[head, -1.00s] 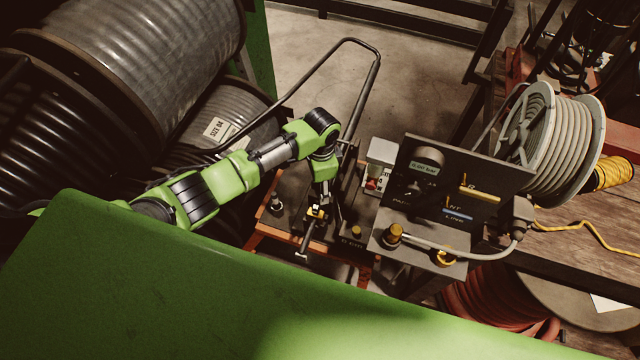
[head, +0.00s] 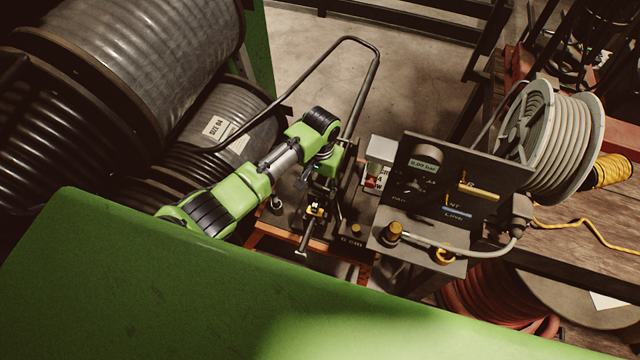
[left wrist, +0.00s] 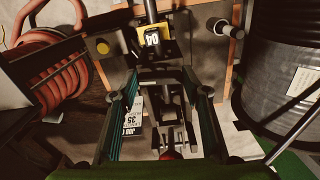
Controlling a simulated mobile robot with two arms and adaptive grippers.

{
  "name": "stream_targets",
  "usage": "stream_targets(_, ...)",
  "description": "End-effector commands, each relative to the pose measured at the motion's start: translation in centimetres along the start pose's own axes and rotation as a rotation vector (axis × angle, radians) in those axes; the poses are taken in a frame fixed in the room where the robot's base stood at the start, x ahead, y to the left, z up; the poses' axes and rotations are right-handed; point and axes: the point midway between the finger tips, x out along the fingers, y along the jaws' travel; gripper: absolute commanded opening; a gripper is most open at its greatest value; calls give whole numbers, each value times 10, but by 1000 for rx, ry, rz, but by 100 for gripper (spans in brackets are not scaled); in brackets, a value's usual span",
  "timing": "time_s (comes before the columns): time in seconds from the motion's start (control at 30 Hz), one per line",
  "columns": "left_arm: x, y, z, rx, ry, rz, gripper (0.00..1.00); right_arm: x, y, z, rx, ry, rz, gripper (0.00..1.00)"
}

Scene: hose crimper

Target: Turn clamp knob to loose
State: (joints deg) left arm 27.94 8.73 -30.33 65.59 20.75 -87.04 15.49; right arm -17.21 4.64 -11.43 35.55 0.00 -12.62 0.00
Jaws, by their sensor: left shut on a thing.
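My left gripper (head: 324,184) reaches down onto the dark clamp mechanism in the middle of the head view. In the left wrist view its two teal-edged fingers (left wrist: 162,78) stand on either side of a dark part, which I take to be the clamp knob (left wrist: 169,92). The gripper is shut on it, though the knob's outline and any markings are hard to make out. A yellow-framed counter (head: 315,210) sits just in front of the gripper, and it also shows in the left wrist view (left wrist: 152,39). My right gripper is not in view.
A control panel (head: 455,185) with a gauge and hose fitting stands right of the gripper. A box with a red button (head: 371,182) is close by. Large hose reels (head: 160,60) crowd the left. A bent metal bar (head: 365,90) rises behind. A green surface (head: 150,280) fills the front.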

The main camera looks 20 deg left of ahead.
Motion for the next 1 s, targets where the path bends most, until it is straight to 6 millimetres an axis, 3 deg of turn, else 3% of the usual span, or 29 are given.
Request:
stream_targets(0.33,-4,2,-6,-104,16,6,21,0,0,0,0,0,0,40)
stream_targets(0.8,-4,1,-7,-115,18,3,21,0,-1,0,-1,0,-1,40)
stream_targets(0.83,-5,1,-7,-115,18,3,50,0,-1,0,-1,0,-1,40)
stream_targets(0.87,-4,1,-6,-115,18,3,58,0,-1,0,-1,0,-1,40)
stream_targets(1.0,-3,0,-4,-114,12,2,60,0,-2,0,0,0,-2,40)
